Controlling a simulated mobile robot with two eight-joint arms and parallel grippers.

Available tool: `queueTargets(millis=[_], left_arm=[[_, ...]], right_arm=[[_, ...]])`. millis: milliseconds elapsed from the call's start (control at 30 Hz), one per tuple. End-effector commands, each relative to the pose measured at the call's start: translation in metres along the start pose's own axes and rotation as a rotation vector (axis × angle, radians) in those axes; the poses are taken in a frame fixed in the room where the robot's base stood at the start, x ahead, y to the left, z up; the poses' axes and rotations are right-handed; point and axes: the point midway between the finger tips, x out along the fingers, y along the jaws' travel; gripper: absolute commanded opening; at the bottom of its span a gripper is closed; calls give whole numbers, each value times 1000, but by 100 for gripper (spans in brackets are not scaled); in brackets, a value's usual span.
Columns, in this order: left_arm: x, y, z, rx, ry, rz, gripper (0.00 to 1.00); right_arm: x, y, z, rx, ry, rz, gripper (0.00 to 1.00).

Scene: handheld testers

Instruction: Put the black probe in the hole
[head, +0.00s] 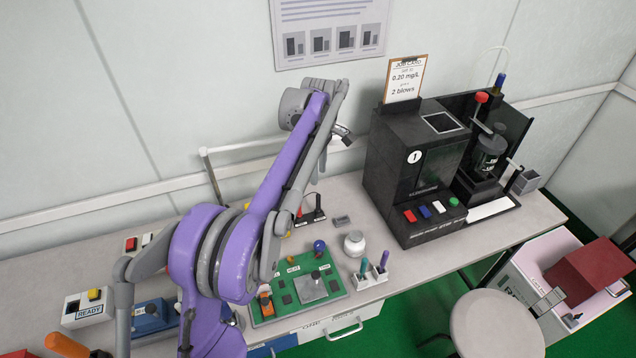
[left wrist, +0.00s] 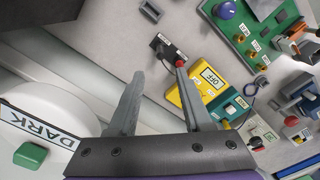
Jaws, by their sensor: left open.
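A black probe stands upright in a black labelled holder (head: 310,218) in the head view. It also shows in the left wrist view, where the holder (left wrist: 170,50) lies just beyond my fingertips. A red probe tip (left wrist: 180,64) is beside it, near my right-hand finger. A yellow tester (left wrist: 187,95) reading OFF lies beyond the right-hand finger, partly covered by it. A green board (left wrist: 250,30) has several small gold sockets; I cannot tell which hole is meant. My left gripper (left wrist: 158,70) is open and empty above the bench, its fingers apart. My right gripper is out of view.
A white round object labelled DARK (left wrist: 50,110) is close at the left. My left arm hides much of the bench.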

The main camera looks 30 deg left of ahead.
Motion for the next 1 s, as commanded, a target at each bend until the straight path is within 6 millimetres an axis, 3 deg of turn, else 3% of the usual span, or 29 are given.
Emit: queueTargets(millis=[233, 367, 533, 667, 900, 1000], left_arm=[[-8, -4, 4, 24, 1, 6, 50], [-15, -25, 21, 161, 10, 41, 50], [-22, -83, 57, 495, 46, 125, 50], [-14, -137, 81, 767, 90, 191, 50], [28, -240, 112, 1250, 208, 297, 50], [50, -275, 119, 1412, 260, 328, 50]], right_arm=[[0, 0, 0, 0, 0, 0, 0], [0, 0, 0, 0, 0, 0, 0], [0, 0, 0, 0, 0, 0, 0], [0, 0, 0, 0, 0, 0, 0], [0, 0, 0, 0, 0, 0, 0], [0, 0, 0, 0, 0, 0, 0]])
